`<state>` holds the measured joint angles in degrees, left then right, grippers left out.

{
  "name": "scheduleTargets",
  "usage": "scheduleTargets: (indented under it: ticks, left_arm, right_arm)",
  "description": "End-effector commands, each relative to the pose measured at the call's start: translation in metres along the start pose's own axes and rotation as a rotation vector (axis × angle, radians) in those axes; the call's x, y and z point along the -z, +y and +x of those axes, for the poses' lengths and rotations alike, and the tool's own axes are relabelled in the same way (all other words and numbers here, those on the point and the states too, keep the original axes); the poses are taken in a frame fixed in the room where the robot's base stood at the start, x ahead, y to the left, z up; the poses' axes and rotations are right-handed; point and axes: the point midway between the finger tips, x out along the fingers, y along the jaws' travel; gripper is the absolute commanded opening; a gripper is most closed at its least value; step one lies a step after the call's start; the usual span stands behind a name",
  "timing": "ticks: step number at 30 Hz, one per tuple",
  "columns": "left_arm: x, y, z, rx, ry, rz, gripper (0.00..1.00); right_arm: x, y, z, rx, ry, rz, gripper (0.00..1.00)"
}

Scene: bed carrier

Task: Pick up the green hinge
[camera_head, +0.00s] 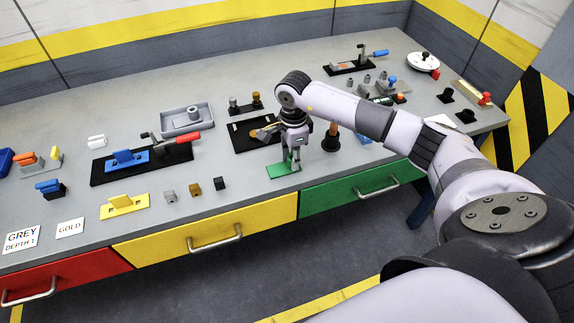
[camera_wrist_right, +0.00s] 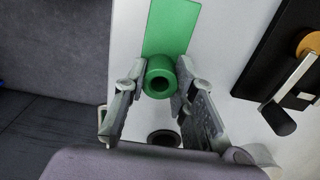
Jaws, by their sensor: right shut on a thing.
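The green hinge (camera_head: 280,171) lies near the front edge of the grey table, above the green drawer. Its flat plate and round barrel show in the right wrist view (camera_wrist_right: 171,28). My right gripper (camera_head: 291,160) points down over the hinge and is shut on its barrel, one finger on each side; its fingers also show in the right wrist view (camera_wrist_right: 160,68). The hinge's plate appears at table level; I cannot tell whether it touches the table. My left gripper is not in view.
A black board (camera_head: 243,138) with an orange-and-grey part lies behind the hinge. A wooden-handled tool (camera_head: 332,132) stands close to its right. Small blocks (camera_head: 195,190) and a yellow hinge (camera_head: 122,207) lie left. Table between blocks and green hinge is clear.

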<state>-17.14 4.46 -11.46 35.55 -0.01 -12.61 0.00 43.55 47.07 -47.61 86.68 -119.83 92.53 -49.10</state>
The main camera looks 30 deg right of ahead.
Motion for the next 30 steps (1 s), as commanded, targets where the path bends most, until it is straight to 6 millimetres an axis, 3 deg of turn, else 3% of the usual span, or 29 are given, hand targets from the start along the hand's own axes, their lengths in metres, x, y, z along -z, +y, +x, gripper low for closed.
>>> scheduleTargets:
  ticks: [5,22,26,30]
  left_arm:
    - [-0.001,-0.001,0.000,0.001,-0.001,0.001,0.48]
    - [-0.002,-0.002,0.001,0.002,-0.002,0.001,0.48]
    - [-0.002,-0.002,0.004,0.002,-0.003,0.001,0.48]
    - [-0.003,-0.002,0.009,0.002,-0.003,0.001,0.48]
  right_arm:
    - [0.000,0.000,0.000,0.001,0.000,0.000,0.00]
    - [0.000,-0.001,-0.004,0.003,-0.002,0.000,0.00]
    - [0.000,-0.002,-0.014,0.006,-0.002,0.000,0.00]
    - [0.000,-0.003,-0.037,0.009,-0.002,0.000,0.00]
